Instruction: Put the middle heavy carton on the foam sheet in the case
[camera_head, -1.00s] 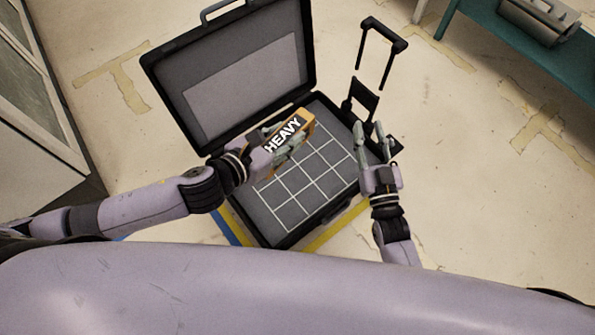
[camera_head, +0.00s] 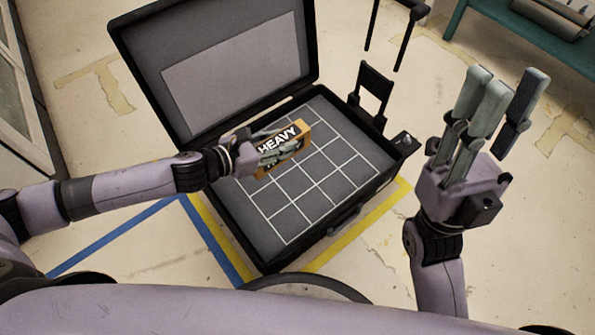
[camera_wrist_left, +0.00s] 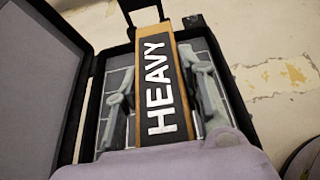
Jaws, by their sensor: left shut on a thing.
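The heavy carton (camera_head: 297,140) is orange-brown with a black face lettered HEAVY. My left gripper (camera_head: 270,148) is shut on it, over the open case (camera_head: 352,203). In the left wrist view the carton (camera_wrist_left: 158,85) lies between the two fingers of my left gripper (camera_wrist_left: 162,100). The grey foam sheet (camera_head: 305,208), marked with a white grid, lines the case below. I cannot tell whether the carton touches the foam. My right gripper (camera_head: 500,115) is raised to the right of the case, fingers apart, with nothing between them.
The case lid (camera_head: 225,75) stands open at the back left. A black luggage cart (camera_head: 373,85) stands behind the case. Yellow and blue tape (camera_head: 215,240) marks the floor around it. A teal bench (camera_head: 540,35) is at the top right. Open floor lies between.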

